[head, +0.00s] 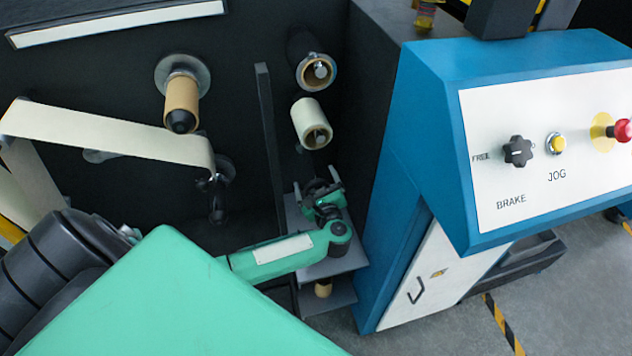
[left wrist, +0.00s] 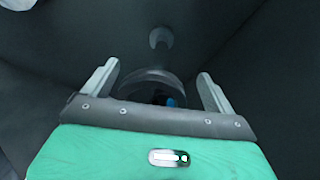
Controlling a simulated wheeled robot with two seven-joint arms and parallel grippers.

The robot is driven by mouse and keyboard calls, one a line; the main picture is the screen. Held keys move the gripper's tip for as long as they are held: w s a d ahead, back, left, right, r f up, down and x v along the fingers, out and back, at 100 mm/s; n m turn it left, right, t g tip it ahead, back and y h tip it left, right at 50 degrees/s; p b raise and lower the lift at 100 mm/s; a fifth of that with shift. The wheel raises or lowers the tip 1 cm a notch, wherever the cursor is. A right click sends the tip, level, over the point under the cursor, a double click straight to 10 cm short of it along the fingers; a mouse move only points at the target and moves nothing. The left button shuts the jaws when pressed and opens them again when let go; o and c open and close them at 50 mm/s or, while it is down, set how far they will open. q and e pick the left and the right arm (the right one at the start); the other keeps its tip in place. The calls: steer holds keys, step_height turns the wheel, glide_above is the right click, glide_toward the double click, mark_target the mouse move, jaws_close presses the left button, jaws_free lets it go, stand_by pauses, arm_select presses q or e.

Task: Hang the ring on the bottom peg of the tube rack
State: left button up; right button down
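My left gripper (head: 320,184) is low on the dark panel, below the rolls on the tube rack. Its two fingers stand wide apart in the left wrist view (left wrist: 158,78). A dark ring (left wrist: 140,79) lies between them, with a gap visible beside the right finger. In the head view the gripper hides the bottom peg. My right gripper is not in view.
A narrow upright plate (head: 265,130) stands to the left. The blue control cabinet (head: 430,130) is close on the right. Grey shelves (head: 345,262) lie below.

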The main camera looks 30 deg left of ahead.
arm_select(q)
steer(key=shift+s+d+f, duration=0.15)
steer(key=shift+s+d, duration=0.25)
steer(key=b+v, duration=0.3)
steer(key=v, duration=0.9)
steer(key=shift+s+d+b, duration=0.25)
steer(key=shift+b, duration=0.05)
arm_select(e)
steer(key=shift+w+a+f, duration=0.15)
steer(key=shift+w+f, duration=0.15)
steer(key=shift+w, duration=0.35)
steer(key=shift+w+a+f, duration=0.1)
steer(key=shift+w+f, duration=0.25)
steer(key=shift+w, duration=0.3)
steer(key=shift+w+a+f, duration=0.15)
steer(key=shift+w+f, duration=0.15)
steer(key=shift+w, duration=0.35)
